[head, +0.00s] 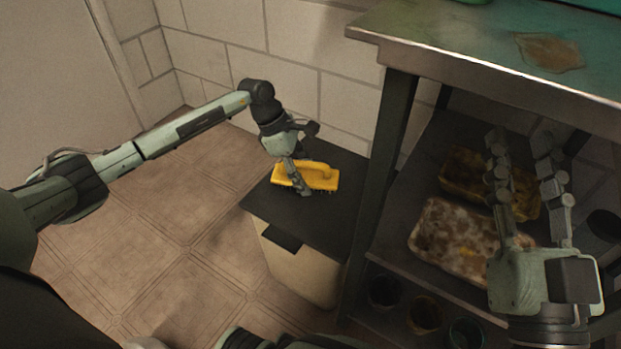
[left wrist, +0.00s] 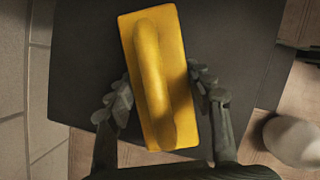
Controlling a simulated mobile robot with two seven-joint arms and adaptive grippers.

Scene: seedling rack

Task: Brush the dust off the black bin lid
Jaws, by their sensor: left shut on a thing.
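The black bin lid (head: 322,221) tops a cream bin (head: 290,268) beside the rack; the lid also fills much of the left wrist view (left wrist: 82,65). A yellow brush (head: 318,177) is over the back part of the lid, handle up, bristles down; whether the bristles touch it I cannot tell. My left gripper (head: 298,180) is shut on the brush, with a finger on each side of the yellow block (left wrist: 177,62) in the left wrist view. No dust stands out clearly on the visible lid. My right gripper (head: 524,148) is open and empty before the rack.
The metal rack's leg (head: 390,140) rises close to the lid's right side. Its top (head: 480,75) bears a brown stain. Soiled trays (head: 455,245) lie on a lower shelf, with several pots (head: 384,291) below. A tiled wall (head: 290,80) stands behind; floor (head: 170,240) is clear at left.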

